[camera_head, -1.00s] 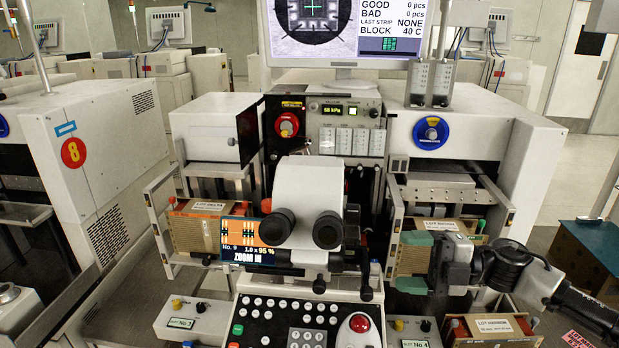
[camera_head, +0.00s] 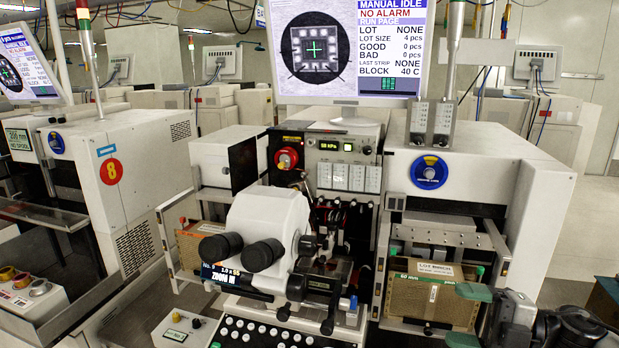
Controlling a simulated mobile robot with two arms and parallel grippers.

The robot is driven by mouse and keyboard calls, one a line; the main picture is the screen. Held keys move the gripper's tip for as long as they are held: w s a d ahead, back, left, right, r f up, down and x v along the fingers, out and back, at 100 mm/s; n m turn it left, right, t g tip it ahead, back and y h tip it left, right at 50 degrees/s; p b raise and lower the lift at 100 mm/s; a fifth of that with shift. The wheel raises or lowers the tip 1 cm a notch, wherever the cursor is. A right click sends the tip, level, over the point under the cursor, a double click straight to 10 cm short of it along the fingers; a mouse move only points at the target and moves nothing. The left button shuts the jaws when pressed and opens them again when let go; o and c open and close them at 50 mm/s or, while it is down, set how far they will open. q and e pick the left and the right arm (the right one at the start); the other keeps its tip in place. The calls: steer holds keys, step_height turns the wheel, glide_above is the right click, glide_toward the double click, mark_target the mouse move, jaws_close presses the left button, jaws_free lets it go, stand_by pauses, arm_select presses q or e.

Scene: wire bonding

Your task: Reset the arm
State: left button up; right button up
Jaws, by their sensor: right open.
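My right arm comes in at the lower right corner. Its gripper (camera_head: 467,316) has green finger pads, one above the other, with a gap between them and nothing in it. The upper pad overlaps the lower right edge of a tan lot box (camera_head: 408,296) in this view; I cannot tell whether they touch. This box has a white label and green edges and sits upright in the right-hand rack of the bonding machine. My left gripper is not in view.
The bonder's white microscope head (camera_head: 268,215) with black eyepieces stands in the middle, above a black keypad (camera_head: 255,335). Another tan box (camera_head: 188,250) sits in the left rack. A monitor (camera_head: 345,60) is above. A neighbouring machine (camera_head: 115,175) stands left; open floor shows at right.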

steer(key=w+a+f+m+t+h, duration=0.1)
steer(key=a+f+m+t+h, duration=0.65)
steer(key=m+t, duration=0.5)
steer(key=s+d+f+m+g+h, duration=0.1)
steer(key=s+f+m+g+h, duration=0.4)
steer(key=s+f+m+g, duration=0.5)
steer(key=s+d+f+m+g+h, duration=0.2)
steer(key=s+f+m+g+h, duration=0.45)
steer(key=s, duration=0.85)
step_height(320, 180, down, 26)
steer(key=r+n+y, duration=0.1)
steer(key=n+y, duration=0.1)
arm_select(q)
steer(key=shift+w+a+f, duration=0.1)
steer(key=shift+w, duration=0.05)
arm_select(e)
steer(key=s+d+f, duration=0.2)
steer(key=s+f, duration=1.4)
steer(key=f, duration=0.1)
steer(key=shift+s+d+f+g, duration=0.25)
steer(key=shift+s+f+g, duration=0.05)
steer(key=shift+s+f, duration=0.1)
